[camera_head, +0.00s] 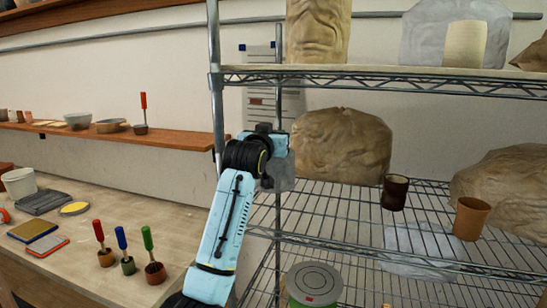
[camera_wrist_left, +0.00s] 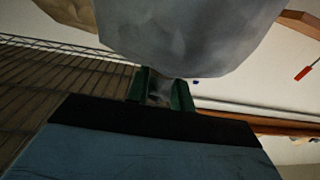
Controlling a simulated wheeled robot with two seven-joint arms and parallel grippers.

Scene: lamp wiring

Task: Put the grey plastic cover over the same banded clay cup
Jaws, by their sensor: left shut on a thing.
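My left gripper (camera_wrist_left: 163,92) is shut on a grey plastic cover (camera_wrist_left: 195,35), whose sheet fills the top of the left wrist view. In the head view my left gripper (camera_head: 268,175) is at the left end of the wire rack, with the grey cover (camera_head: 284,172) partly hidden behind it. A dark brown cup (camera_head: 395,192) and an orange-brown clay cup (camera_head: 471,218) stand upright and uncovered on the middle shelf, to the right of the gripper and apart from it. I cannot clearly make out bands on either. My right gripper is not in view.
Brown wrapped lumps (camera_head: 342,147) stand behind the cups. A pale grey sheet shape (camera_head: 415,250) shows around the middle shelf's front; its level is unclear. A rack post (camera_head: 215,90) stands by my arm. A round-lidded tin (camera_head: 314,280) is below. The shelf's left part looks free.

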